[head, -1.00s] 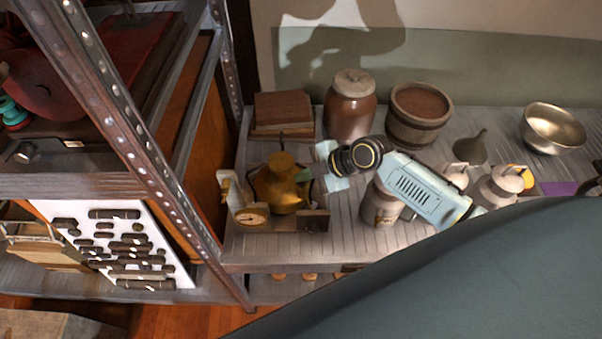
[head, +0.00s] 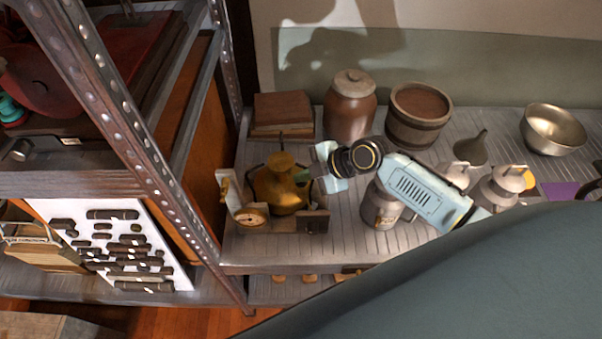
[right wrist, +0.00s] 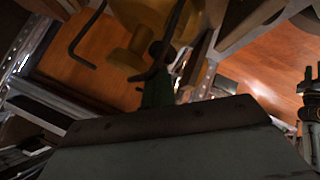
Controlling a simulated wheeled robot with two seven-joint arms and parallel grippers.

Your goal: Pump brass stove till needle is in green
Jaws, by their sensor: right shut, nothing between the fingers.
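The brass stove (head: 278,193) stands at the left end of the shelf in the head view, in a small wooden stand. A round gauge with a pale face (head: 251,217) sits at the stand's front left; its needle and any green zone are too small to read. My right gripper (head: 309,175) is shut and empty, at the right side of the stove by a green part. Whether it touches the stove I cannot tell. In the right wrist view, yellow brass parts of the stove (right wrist: 150,15) and a green piece (right wrist: 157,92) show close ahead. My left gripper is not in view.
A grey canister (head: 381,205) is below my right forearm. A metal shelf post (head: 125,130) rises at left. A brass bowl (head: 553,128) is far right.

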